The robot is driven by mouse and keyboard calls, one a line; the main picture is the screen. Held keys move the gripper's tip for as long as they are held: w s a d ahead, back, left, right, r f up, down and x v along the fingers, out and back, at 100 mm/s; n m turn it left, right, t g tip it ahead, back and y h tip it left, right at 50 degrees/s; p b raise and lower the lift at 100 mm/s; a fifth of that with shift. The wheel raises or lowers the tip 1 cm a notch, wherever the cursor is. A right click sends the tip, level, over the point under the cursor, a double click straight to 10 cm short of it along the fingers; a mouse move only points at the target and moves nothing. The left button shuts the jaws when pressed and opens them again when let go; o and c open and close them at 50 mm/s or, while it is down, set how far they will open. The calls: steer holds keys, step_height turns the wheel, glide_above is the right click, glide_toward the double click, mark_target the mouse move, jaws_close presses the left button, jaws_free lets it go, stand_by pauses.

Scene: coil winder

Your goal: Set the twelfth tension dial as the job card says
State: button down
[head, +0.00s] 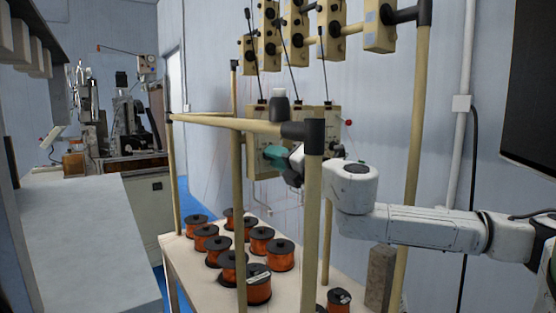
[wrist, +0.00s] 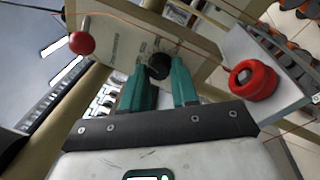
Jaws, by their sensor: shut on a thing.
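In the wrist view a black round dial (wrist: 158,66) sits on a cream tension unit plate (wrist: 115,40) with small printed marks too blurred to read. My gripper (wrist: 160,76) has its two teal fingers on either side of the dial, shut on it. In the head view my gripper (head: 278,159) reaches in from the right to the cream tension units (head: 320,121) on the rack. The dial itself is hidden there by the gripper and a rack post. I cannot read which number this dial has, and I make out no job card.
A red ball knob (wrist: 81,43) and a red ring wheel (wrist: 252,80) flank the dial. Tan rack posts (head: 312,205) stand close to my arm. Orange wire spools (head: 258,287) fill the table below. A white worktop (head: 85,235) lies left.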

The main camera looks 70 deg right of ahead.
steer(key=c, duration=0.9)
jaws_free()
steer(key=shift+o, duration=0.2)
steer(key=b+v, duration=0.2)
steer(key=v, duration=0.8)
steer(key=shift+s, duration=0.4)
steer(key=shift+a, duration=0.1)
